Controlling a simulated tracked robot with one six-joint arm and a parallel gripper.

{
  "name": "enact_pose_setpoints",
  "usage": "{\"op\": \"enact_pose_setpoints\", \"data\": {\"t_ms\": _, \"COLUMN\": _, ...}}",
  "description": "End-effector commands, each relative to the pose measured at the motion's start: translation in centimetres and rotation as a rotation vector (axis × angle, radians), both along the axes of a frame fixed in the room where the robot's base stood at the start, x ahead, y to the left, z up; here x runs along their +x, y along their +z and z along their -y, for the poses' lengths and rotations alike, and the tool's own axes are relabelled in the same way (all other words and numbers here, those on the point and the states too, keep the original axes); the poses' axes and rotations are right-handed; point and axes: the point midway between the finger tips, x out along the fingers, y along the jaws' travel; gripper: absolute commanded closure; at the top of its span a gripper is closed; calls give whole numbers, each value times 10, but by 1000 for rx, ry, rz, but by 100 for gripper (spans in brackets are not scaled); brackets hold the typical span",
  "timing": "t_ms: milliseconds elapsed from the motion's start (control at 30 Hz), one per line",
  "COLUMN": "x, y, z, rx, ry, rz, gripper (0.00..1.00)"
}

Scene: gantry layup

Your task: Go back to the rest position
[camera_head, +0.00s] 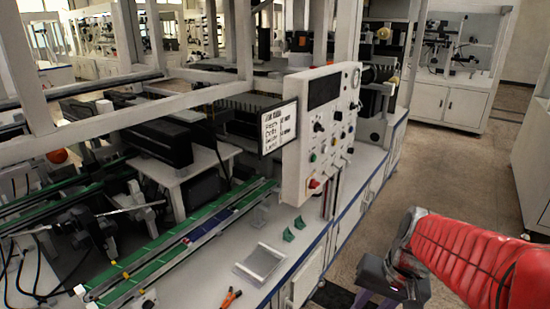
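My arm, in a red ribbed sleeve, reaches in from the right edge in the head view. My gripper (374,300) is at the bottom, right of centre, over the floor beside the bench. It is dark, with purple-grey fingers partly cut off by the lower edge of the picture. Its fingertips do not show, so I cannot tell whether it is open or shut or holds anything. The gripper looks apart from the bench.
A white workbench (215,268) carries green rails (150,262), a grey plate (262,260), orange-handled pliers (230,297) and a control panel (322,130). White gantry beams cross above. Clear floor (440,165) lies beyond my arm; white cabinets (463,105) stand behind.

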Motion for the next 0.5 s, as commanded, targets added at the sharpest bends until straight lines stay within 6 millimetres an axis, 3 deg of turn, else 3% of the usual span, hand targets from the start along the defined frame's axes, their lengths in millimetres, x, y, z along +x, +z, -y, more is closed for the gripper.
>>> {"op": "enact_pose_setpoints", "data": {"t_ms": 500, "x": -53, "y": 41, "z": -7, "rx": -238, "ry": 185, "rz": 192, "gripper": 73}}
